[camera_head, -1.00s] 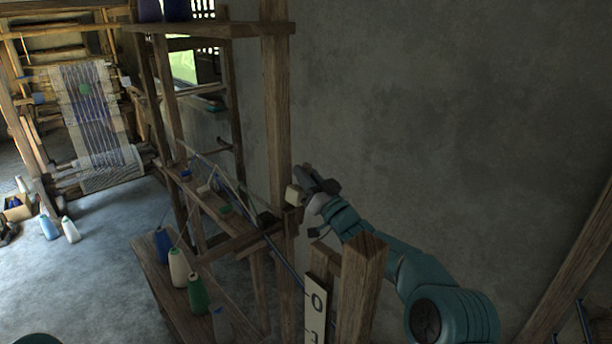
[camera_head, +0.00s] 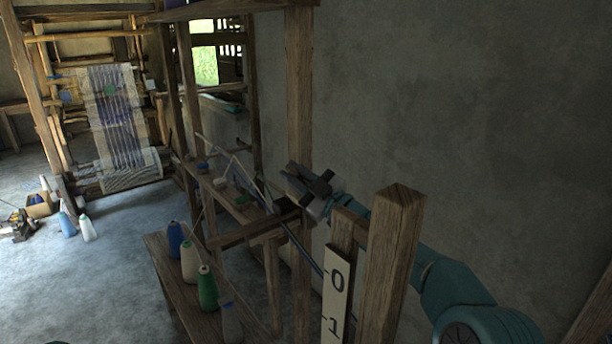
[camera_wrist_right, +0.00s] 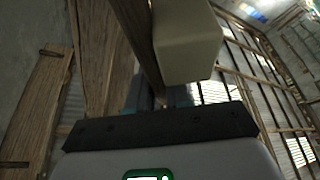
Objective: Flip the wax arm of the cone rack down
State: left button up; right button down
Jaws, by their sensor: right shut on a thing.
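The wooden cone rack (camera_head: 300,90) stands in the middle of the head view, with cones of blue, cream, green and grey yarn on its low shelf (camera_head: 160,262). My right gripper (camera_head: 303,181) is at the rack's near upright, its dark fingers shut. In the right wrist view a cream block (camera_wrist_right: 187,40), seemingly the wax, and a wooden bar (camera_wrist_right: 138,38) of the wax arm stand just beyond the dark gripper body (camera_wrist_right: 160,128). The fingertips' contact is hidden there, and I cannot make out the wax block in the head view. My left gripper is out of view.
A wooden post (camera_head: 395,250) and a white numbered scale (camera_head: 336,295) stand close in front of my right forearm. A loom (camera_head: 118,125) is at the back left. Loose cones (camera_head: 87,228) stand on the floor by a box. The grey wall is bare at right.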

jog(key=shift+s+a+f+n+g+b, duration=0.55)
jog(key=shift+f+n, duration=0.45)
jog(key=shift+n, duration=0.45)
jog(key=shift+s+a+f+n+g+b, duration=0.25)
jog(key=shift+a+f+n+g, duration=0.6)
jog(key=shift+n, duration=0.55)
jog(key=shift+s+a+f+n+g+b, duration=0.45)
jog(key=shift+f+n, duration=0.65)
jog(key=shift+n, duration=0.35)
jog(key=shift+a+f, duration=0.1)
jog(key=shift+f, duration=0.05)
jog(key=c, duration=1.1)
grip_release()
jog(key=shift+b+v, duration=1.7)
jog(key=shift+v, duration=6.5)
